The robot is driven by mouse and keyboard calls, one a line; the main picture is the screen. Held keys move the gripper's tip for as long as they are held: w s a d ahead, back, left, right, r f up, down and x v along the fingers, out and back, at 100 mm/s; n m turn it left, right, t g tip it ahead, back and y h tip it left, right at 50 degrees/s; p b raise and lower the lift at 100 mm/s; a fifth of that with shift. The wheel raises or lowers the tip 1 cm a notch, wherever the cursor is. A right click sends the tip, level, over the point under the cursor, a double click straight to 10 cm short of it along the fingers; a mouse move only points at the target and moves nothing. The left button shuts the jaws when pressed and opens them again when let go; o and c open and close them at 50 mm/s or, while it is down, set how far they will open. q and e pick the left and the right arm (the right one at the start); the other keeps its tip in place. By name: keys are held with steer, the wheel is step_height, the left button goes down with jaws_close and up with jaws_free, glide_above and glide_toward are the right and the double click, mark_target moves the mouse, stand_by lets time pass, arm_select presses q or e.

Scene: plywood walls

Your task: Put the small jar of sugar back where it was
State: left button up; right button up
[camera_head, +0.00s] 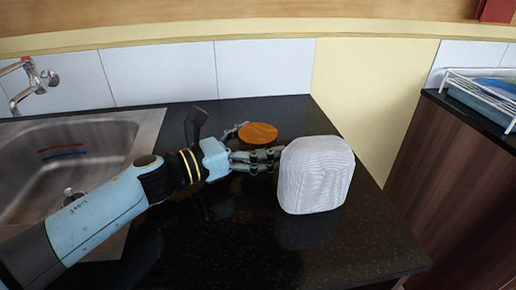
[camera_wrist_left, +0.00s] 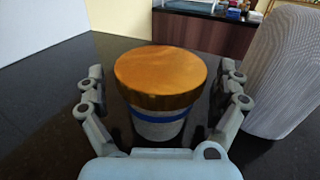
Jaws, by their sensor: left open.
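The small jar has an orange-brown lid (camera_head: 258,134) and stands on the black counter, behind my left gripper in the head view. In the left wrist view the jar (camera_wrist_left: 160,85) stands upright between the fingers, with a pale body and a blue band below the lid. My left gripper (camera_head: 262,157) is open, one finger on each side of the jar; it also shows in the left wrist view (camera_wrist_left: 163,98). Gaps show between the fingers and the jar. The jar's lower part is partly hidden by the gripper's palm. My right gripper is not in view.
A grey-white ribbed rounded object (camera_head: 316,176) stands right beside the gripper's fingertips. A steel sink (camera_head: 137,128) with a tap lies at the left. The counter's front is clear. A dish rack (camera_head: 482,88) stands on another counter at the right.

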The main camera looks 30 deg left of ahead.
arm_select(q)
steer(key=shift+c, duration=1.9)
steer(key=c, duration=1)
steer(key=shift+o, duration=0.2)
steer(key=shift+r, duration=0.1)
steer(key=shift+r, duration=0.4)
step_height(320, 180, up, 9)
steer(key=p, duration=0.3)
steer(key=shift+s, duration=0.1)
